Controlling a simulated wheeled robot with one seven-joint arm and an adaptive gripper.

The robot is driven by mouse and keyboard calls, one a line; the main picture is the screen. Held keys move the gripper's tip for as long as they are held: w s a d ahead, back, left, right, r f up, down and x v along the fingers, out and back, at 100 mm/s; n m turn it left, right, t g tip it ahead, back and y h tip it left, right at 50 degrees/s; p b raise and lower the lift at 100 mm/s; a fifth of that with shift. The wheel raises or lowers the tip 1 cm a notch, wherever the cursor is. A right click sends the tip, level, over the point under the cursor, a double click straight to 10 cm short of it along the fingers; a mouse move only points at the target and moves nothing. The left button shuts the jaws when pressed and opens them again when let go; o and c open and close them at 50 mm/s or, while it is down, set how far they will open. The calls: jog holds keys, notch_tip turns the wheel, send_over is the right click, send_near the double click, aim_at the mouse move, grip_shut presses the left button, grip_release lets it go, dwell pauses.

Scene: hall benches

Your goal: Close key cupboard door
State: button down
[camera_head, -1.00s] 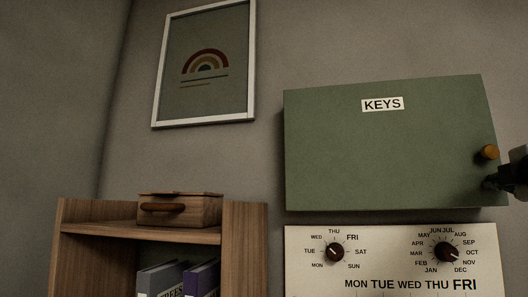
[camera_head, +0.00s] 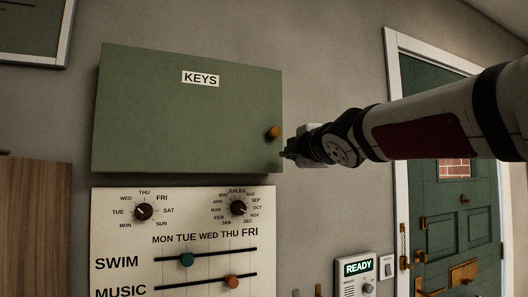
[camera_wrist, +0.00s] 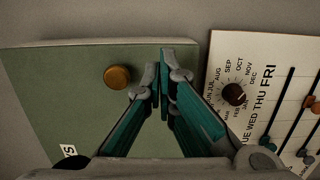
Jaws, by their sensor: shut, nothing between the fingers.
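The green key cupboard door (camera_head: 185,115), labelled KEYS, hangs on the wall with an orange-brown knob (camera_head: 273,133) near its right edge. It looks flat against the cupboard; I cannot tell if a small gap remains. My gripper (camera_head: 288,155) is at the door's right edge, just below and right of the knob. In the wrist view my gripper (camera_wrist: 160,72) has its fingers together and empty, over or against the door (camera_wrist: 60,85) beside the knob (camera_wrist: 117,77). Whether the fingertips touch the door is unclear.
A white panel (camera_head: 120,240) with dials and sliders is mounted just below the cupboard. A wooden shelf unit (camera_head: 35,215) stands at left. A READY intercom (camera_head: 357,270) and a green door (camera_head: 435,200) are at right. The wall right of the cupboard is mostly bare.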

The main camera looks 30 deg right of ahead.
jog(key=s+d+p, duration=0.1)
jog(key=s+d, duration=0.3)
jog(key=s, duration=0.3)
jog(key=shift+d+p, duration=0.35)
jog(key=shift+s+f, duration=0.1)
jog(key=shift+f, duration=0.05)
jog(key=s+a+f+m+g+y, duration=0.2)
jog(key=s+a+f+m+g, duration=0.2)
jog(key=a+f, duration=0.5)
jog(key=s+a+f+m+g+y, duration=0.1)
jog(key=s+a+f+m+g, duration=0.3)
jog(key=s+a+f, duration=0.3)
jog(key=s+a+f+m+g+y, duration=0.2)
jog(key=s+a+f+m, duration=0.3)
jog(key=a+f, duration=0.7)
notch_tip(320, 180, down, 5)
jog(key=shift+s+r+m+g+y, duration=0.15)
jog(key=shift+s+m+g+y, duration=0.2)
jog(key=shift+m+g, duration=0.4)
jog(key=shift+a, duration=0.1)
